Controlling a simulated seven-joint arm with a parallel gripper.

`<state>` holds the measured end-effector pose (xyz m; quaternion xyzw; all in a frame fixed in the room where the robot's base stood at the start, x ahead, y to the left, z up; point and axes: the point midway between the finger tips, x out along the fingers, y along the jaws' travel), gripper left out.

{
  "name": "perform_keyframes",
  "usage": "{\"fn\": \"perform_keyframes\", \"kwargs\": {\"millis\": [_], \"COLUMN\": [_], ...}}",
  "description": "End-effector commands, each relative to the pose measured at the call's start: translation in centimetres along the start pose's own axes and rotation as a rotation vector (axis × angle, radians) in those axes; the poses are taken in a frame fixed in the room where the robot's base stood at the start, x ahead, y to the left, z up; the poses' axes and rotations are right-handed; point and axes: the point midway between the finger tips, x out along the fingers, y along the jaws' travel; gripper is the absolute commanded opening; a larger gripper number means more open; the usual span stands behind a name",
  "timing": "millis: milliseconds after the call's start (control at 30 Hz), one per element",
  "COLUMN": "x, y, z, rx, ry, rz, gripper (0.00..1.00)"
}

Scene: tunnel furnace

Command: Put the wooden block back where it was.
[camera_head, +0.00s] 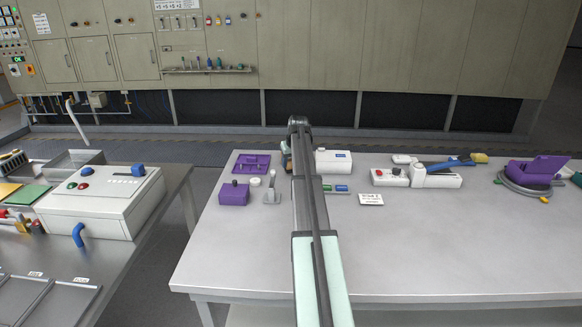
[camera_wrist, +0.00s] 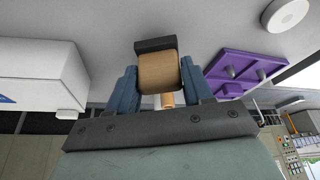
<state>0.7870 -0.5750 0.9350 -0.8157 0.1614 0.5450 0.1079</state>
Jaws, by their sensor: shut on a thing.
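The wooden block (camera_wrist: 158,72) is tan, with a dark slab at its upper end in the wrist view and a small orange-brown peg (camera_wrist: 167,100) below it. My gripper (camera_wrist: 162,84) has blue fingers on both sides of the block and is shut on it. The grey table surface shows behind; I cannot tell whether the block touches it. In the head view my own arm hides most of the gripper and the block, near the back of the right table (camera_head: 430,245).
A purple plate with pegs (camera_wrist: 240,72) lies beside the gripper, left of my arm in the head view (camera_head: 252,163). A white box (camera_wrist: 40,75) stands on the other side (camera_head: 333,162). A white disc (camera_head: 255,182) and purple box (camera_head: 234,193) are nearby. The table's front is clear.

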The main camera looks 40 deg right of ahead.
Motion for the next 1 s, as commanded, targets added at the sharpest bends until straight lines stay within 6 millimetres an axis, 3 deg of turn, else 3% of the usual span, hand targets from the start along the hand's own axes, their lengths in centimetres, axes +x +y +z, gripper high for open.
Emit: {"fn": "perform_keyframes", "kwargs": {"millis": [200,567,600,833,1000], "x": [2.0,2.3,2.3,2.2,2.2], "y": [0.0,0.0,0.0,0.0,0.0], "z": [0.9,0.9,0.9,0.9,0.9], "rx": [0.0,0.0,0.0,0.0,0.0], "ry": [0.0,0.0,0.0,0.0,0.0], "rz": [0.0,0.0,0.0,0.0,0.0], "gripper": [0.26,0.26,0.53,0.75,0.76]}}
